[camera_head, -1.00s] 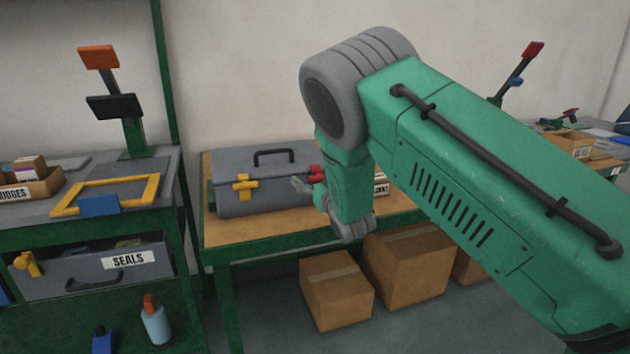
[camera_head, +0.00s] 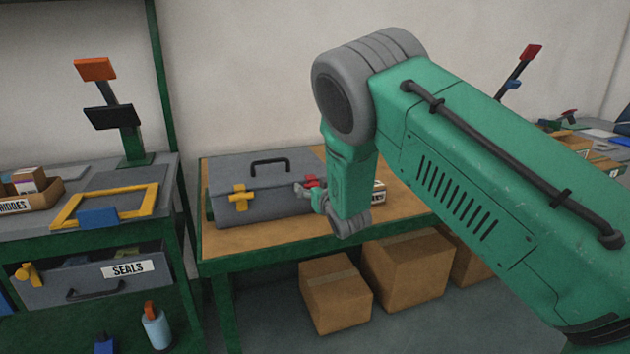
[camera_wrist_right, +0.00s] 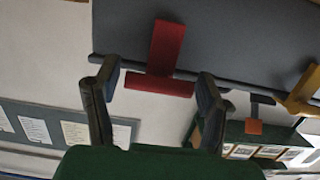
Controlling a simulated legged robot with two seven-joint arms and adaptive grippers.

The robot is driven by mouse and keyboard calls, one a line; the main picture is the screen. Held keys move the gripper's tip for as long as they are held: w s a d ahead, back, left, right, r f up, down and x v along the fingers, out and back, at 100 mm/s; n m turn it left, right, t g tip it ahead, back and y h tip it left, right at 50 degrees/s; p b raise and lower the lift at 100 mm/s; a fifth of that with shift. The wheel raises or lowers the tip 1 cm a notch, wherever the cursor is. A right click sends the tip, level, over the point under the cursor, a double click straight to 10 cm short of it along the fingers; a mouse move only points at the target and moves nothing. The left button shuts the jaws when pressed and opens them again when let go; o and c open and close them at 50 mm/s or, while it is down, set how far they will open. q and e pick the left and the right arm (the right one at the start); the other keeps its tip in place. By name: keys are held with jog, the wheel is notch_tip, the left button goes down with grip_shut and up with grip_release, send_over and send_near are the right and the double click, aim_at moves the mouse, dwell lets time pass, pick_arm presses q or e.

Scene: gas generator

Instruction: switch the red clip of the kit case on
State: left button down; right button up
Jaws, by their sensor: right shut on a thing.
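The grey kit case (camera_head: 262,205) stands closed on the wooden-topped bench, with a black handle on its lid and a yellow clip (camera_head: 238,198) on its front. Its red clip (camera_head: 313,182) is at the right of the front, partly hidden by my right gripper (camera_head: 308,191). In the right wrist view the red clip (camera_wrist_right: 166,50) shows as an upright strip with a crossbar at its end. My left gripper is not in view.
My right arm covers the bench's right part. A white-labelled box (camera_head: 379,191) stands beside my right wrist. Cardboard boxes (camera_head: 335,292) lie under the bench. At left are a yellow frame (camera_head: 150,200) and an open drawer marked SEALS (camera_head: 75,285). The bench front is clear.

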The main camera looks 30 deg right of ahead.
jog(key=shift+w+r+g+p, duration=0.25)
jog(key=shift+r+g+p, duration=0.1)
jog(key=shift+g+p, duration=0.1)
jog(key=o, duration=1.2)
jog(key=shift+c, duration=0.2)
jog(key=shift+f, duration=0.1)
jog(key=v, duration=1.2)
jog(key=shift+f, duration=0.2)
